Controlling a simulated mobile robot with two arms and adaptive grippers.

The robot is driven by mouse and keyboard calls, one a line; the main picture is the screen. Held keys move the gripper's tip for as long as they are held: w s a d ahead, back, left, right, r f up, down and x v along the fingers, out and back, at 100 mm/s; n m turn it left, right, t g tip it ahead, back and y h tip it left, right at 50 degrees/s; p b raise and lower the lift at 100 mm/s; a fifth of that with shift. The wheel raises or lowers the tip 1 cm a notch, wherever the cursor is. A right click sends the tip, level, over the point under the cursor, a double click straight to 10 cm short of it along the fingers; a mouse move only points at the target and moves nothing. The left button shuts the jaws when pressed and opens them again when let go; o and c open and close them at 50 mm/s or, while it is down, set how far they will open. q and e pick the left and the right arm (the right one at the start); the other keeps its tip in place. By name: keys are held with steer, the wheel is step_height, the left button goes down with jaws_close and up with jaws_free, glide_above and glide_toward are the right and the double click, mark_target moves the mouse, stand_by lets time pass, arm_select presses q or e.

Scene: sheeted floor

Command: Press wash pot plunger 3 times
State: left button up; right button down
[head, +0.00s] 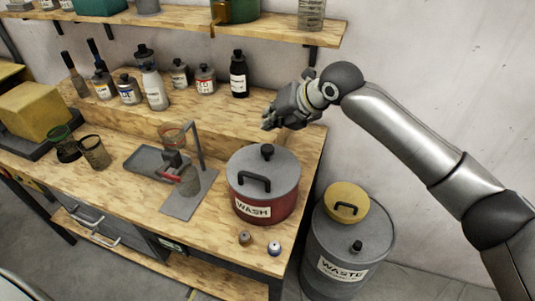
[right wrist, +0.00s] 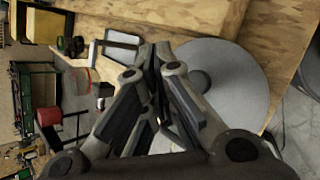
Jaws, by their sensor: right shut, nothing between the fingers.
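The wash pot (head: 264,205) is a red drum labelled WASH, standing upright at the right end of the wooden bench. It has a grey lid with a black handle and a black plunger knob (head: 267,151). In the right wrist view the lid (right wrist: 235,85) is a grey disc, with the knob (right wrist: 200,81) partly beside my fingers. My right gripper (head: 268,124) is shut and empty, above and behind the pot, apart from the knob in the head view. My left gripper is not in view.
A grey waste drum (head: 347,240) with a yellow lid stands on the floor right of the bench. A metal stand (head: 188,203) with a tray is left of the pot. Several bottles (head: 155,90) line the raised ledge behind. Two small caps (head: 274,248) lie in front.

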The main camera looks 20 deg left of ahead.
mark_target(270, 145)
step_height(270, 145, down, 2)
steer(key=shift+f+b, duration=0.1)
steer(key=shift+b, duration=0.35)
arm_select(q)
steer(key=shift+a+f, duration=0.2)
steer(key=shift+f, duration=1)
arm_select(e)
steer(key=shift+f, duration=0.95)
steer(key=shift+f, duration=0.1)
steer(key=shift+f, duration=0.3)
arm_select(q)
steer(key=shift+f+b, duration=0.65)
steer(key=shift+b, duration=0.25)
arm_select(e)
steer(key=shift+f, duration=1.3)
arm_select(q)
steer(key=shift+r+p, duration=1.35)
arm_select(e)
steer(key=shift+r, duration=1.7)
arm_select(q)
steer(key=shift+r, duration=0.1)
arm_select(e)
steer(key=shift+r, duration=0.15)
